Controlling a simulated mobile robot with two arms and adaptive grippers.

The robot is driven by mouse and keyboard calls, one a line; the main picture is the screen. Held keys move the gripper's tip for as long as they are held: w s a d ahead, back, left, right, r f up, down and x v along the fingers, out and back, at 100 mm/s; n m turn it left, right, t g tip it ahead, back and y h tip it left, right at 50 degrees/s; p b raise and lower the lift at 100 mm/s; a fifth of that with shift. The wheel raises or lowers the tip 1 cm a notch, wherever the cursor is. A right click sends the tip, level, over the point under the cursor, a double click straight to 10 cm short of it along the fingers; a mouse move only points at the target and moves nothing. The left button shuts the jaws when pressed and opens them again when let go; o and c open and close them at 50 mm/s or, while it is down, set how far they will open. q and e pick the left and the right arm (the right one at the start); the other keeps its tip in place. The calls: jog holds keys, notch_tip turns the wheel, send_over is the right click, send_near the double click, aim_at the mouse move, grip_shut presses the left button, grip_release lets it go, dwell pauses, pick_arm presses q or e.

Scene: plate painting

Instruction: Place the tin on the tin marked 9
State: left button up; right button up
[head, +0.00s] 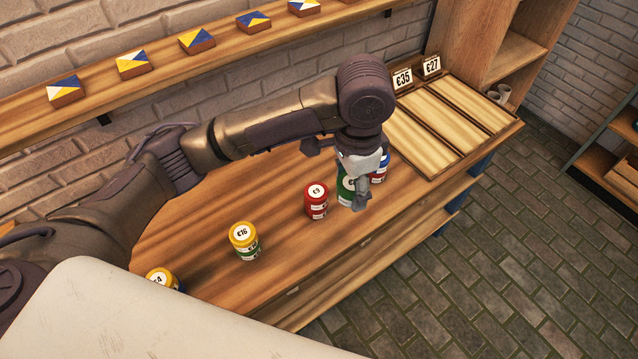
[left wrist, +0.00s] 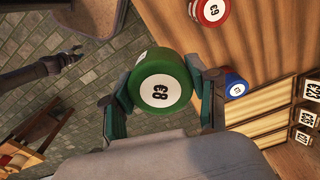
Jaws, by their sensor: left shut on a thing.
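My left gripper (left wrist: 165,92) is shut on a green tin (left wrist: 163,84) with a white top label that seems to read 8. A finger stands on each side of the tin. In the head view the green tin (head: 346,188) is partly hidden by the gripper, just right of the red tin marked 9 (head: 317,192). The red tin marked 9 also shows in the left wrist view (left wrist: 210,11), at the top edge, apart from the held tin. A dark arm end (left wrist: 72,57), apparently my right gripper, is at the left of the wrist view, its fingers unclear.
A blue-topped tin (head: 384,161) stands behind the green one. A yellow-topped tin marked 16 (head: 244,237) and another yellow-topped tin (head: 161,278) stand to the left. Slatted trays (head: 421,140) with price cards lie at the right. The wooden counter (head: 285,275) is bare in front.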

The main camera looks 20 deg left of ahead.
pick_arm(q)
jog(key=shift+w+d+m, duration=0.1)
jog(key=shift+d+m, duration=0.2)
jog(key=w+a+f+p, duration=0.1)
jog(key=w+a+f, duration=0.15)
jog(key=a, duration=0.25)
send_over(316, 191)
jog(key=f, duration=0.2)
jog(key=f+p, duration=0.1)
jog(key=shift+s+d+f, duration=0.15)
jog(key=shift+d+f, duration=0.05)
jog(key=shift+f, duration=0.2)
jog(key=shift+a+f, duration=0.2)
notch_tip(316, 191, down, 3)
jog(key=shift+f+p, duration=0.1)
jog(key=shift+p, duration=0.3)
jog(key=shift+f, duration=0.45)
pick_arm(e)
jog(key=r, duration=0.3)
jog(key=shift+s+a, duration=0.1)
jog(key=shift+s, duration=0.1)
